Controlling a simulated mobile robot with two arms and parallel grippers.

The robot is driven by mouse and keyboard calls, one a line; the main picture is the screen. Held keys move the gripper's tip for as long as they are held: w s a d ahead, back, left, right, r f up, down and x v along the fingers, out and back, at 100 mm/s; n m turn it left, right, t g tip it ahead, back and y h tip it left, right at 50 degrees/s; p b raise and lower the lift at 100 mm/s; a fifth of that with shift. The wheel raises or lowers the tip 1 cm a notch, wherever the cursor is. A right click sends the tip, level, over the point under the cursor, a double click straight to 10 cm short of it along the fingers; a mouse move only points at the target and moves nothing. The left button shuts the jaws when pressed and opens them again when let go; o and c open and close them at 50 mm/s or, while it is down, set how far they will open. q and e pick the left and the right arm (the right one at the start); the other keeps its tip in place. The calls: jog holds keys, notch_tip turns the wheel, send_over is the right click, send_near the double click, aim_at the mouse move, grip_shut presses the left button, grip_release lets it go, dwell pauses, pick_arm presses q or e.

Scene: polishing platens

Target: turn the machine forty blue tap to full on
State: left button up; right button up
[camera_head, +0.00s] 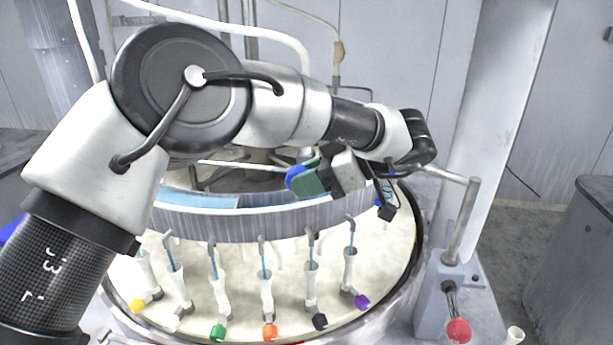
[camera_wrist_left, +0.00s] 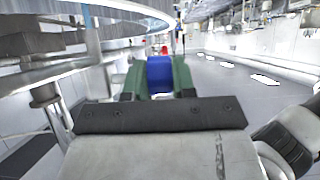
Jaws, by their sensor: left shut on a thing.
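My left gripper (camera_head: 303,180) reaches in from the left over the round machine, its green fingers in the middle of the head view. The fingers are shut on a blue tap (camera_head: 295,177), of which only a rounded end shows beside them. In the left wrist view the blue tap (camera_wrist_left: 160,72) sits between the two green fingers (camera_wrist_left: 159,79). The tap's stem and its turn angle are hidden by the gripper. The machine's number is not readable. My right gripper is in neither view.
A row of upright white pipes with coloured taps lines the near rim: yellow (camera_head: 137,306), green (camera_head: 218,333), orange (camera_head: 270,331), black (camera_head: 320,321) and purple (camera_head: 362,302). A red knob (camera_head: 458,331) is at the lower right. A pale column (camera_head: 500,120) stands at the right.

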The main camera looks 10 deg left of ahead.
pick_arm(q)
jog(key=shift+f+y, duration=0.1)
jog(key=shift+y, duration=0.7)
jog(key=o, duration=0.9)
jog(key=shift+d+f, duration=0.1)
